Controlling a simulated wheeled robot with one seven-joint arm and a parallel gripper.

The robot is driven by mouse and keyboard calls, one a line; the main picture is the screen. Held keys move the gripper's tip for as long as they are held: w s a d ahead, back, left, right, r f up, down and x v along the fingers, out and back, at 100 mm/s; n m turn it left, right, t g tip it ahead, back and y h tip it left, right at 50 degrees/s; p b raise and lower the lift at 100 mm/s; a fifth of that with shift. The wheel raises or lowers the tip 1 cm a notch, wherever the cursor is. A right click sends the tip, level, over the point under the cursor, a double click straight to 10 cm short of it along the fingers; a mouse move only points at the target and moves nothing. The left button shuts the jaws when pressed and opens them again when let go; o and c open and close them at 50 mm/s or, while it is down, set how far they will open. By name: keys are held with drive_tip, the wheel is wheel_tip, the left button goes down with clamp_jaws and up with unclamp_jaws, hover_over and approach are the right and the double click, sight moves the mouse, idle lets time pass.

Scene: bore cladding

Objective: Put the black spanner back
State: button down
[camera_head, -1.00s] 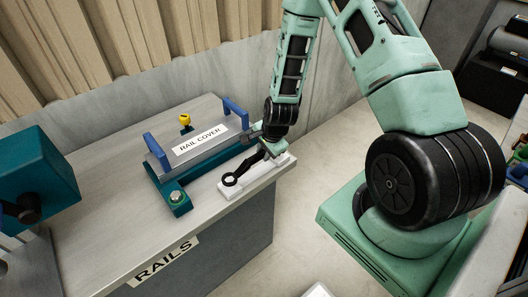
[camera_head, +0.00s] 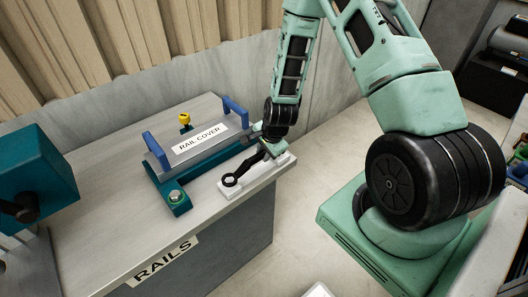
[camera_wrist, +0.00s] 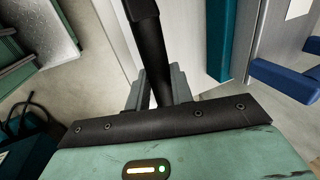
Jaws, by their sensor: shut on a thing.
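The black spanner (camera_head: 244,172) lies along a white holder (camera_head: 222,191) at the right end of the bench, its ring end toward the front left. My gripper (camera_head: 266,154) is shut on the spanner near its far end. In the wrist view the spanner (camera_wrist: 152,55) runs up between my gripper's two fingers (camera_wrist: 158,88). The fingers partly hide the far end. I cannot tell whether the spanner is fully seated on the holder or just above it.
The grey rail cover (camera_head: 190,152) with blue handles sits on a teal base (camera_head: 177,199) close to the left of the spanner. A teal machine (camera_head: 35,180) stands at far left. The bench front (camera_head: 90,262) is clear.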

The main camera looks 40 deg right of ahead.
drive_tip(key=shift+f+b, duration=0.55)
drive_tip(key=shift+f, duration=0.25)
drive_tip(key=c, duration=0.7)
unclamp_jaws()
drive_tip(key=shift+o, duration=0.2)
drive_tip(key=shift+r, duration=0.1)
drive_tip(key=p+v, duration=0.4)
drive_tip(key=v, duration=0.3)
drive_tip(key=shift+p, duration=0.35)
